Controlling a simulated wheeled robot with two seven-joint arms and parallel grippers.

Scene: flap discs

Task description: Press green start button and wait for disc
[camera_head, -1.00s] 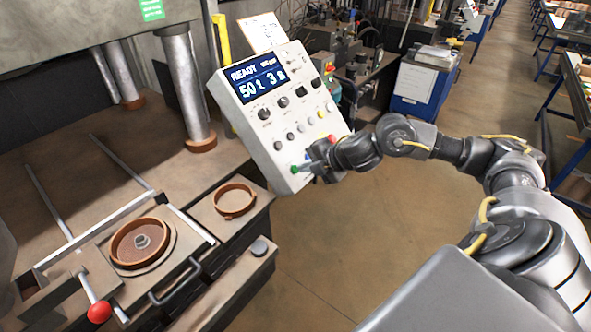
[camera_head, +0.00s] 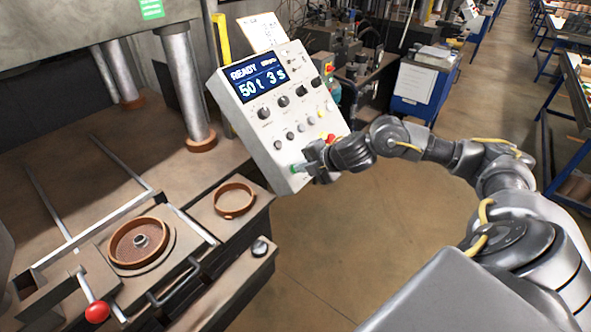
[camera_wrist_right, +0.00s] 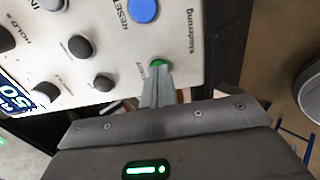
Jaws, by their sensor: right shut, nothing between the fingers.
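The white control panel (camera_head: 272,125) stands tilted at the press's right side, its screen (camera_head: 262,78) reading READY, 50 t, 3 s. The green start button (camera_wrist_right: 158,62) is low on the panel; the fingertips partly cover it. My right gripper (camera_head: 304,168) is shut and empty, its fingertips at the green button. In the wrist view the fingers (camera_wrist_right: 157,82) point straight at the button and appear to touch it; how far it is pushed in I cannot tell. A brown ring mould (camera_head: 139,243) with a central hub sits on the press slide. My left gripper is not in view.
A second brown ring (camera_head: 234,200) lies on the side shelf. A red-knobbed lever (camera_head: 97,312) is at the lower left. Press columns (camera_head: 188,85) stand behind. A blue reset button (camera_wrist_right: 144,9) is near the green one. Floor right of the press is clear.

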